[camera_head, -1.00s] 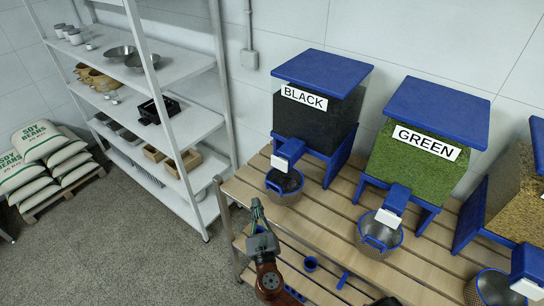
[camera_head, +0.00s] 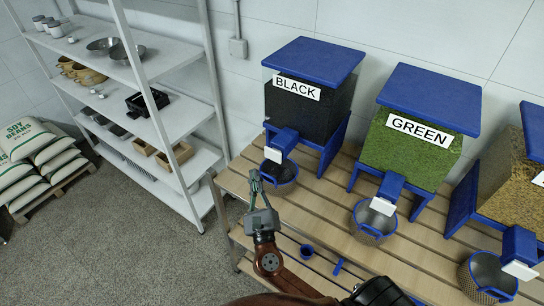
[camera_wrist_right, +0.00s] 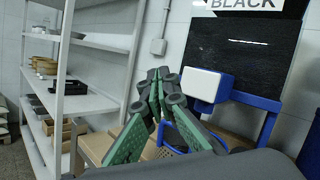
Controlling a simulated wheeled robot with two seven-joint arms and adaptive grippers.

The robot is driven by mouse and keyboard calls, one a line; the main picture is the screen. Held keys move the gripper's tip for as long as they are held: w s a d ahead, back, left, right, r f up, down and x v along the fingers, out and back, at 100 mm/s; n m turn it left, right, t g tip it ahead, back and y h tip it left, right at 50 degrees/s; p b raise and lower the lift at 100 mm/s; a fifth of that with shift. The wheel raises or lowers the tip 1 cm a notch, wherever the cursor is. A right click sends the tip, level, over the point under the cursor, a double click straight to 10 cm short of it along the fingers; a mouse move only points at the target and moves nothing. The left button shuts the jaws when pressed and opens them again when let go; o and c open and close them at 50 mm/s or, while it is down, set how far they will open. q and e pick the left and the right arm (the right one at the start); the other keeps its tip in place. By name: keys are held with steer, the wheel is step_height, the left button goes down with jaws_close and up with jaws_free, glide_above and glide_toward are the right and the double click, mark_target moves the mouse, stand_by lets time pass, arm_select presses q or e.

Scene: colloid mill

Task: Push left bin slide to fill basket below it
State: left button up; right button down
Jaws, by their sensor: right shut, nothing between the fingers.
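The left bin (camera_head: 303,110), labelled BLACK, holds dark contents under a blue lid. Its slide is a blue block with a white front plate (camera_head: 274,155) and sits low on the bin's front. The slide's white plate also shows in the right wrist view (camera_wrist_right: 201,84). A blue-rimmed basket (camera_head: 283,178) stands below the slide; the fingers partly hide it in the wrist view (camera_wrist_right: 190,138). My right gripper (camera_head: 254,178) is shut and empty, pointing up, just left of the basket and slide. Its green-padded fingers (camera_wrist_right: 160,85) appear left of the white plate. My left gripper is out of view.
The GREEN bin (camera_head: 418,138) with its own basket (camera_head: 376,222) stands to the right, and a tan-filled bin (camera_head: 510,185) beyond. A slatted wooden table (camera_head: 325,215) carries them. A blue cup (camera_head: 307,251) lies lower down. A white shelf rack (camera_head: 185,130) stands left.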

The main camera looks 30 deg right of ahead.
mark_target(270, 154)
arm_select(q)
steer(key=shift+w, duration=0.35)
arm_select(e)
steer(key=shift+w+d, duration=0.4)
steer(key=shift+d, duration=0.65)
steer(key=shift+w+d, duration=0.45)
steer(key=shift+d, duration=0.55)
steer(key=shift+w+d, duration=0.4)
steer(key=shift+d, duration=0.65)
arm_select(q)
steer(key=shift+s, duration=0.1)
arm_select(e)
steer(key=shift+d, duration=0.15)
steer(key=shift+w+d, duration=0.15)
steer(key=shift+d, duration=0.05)
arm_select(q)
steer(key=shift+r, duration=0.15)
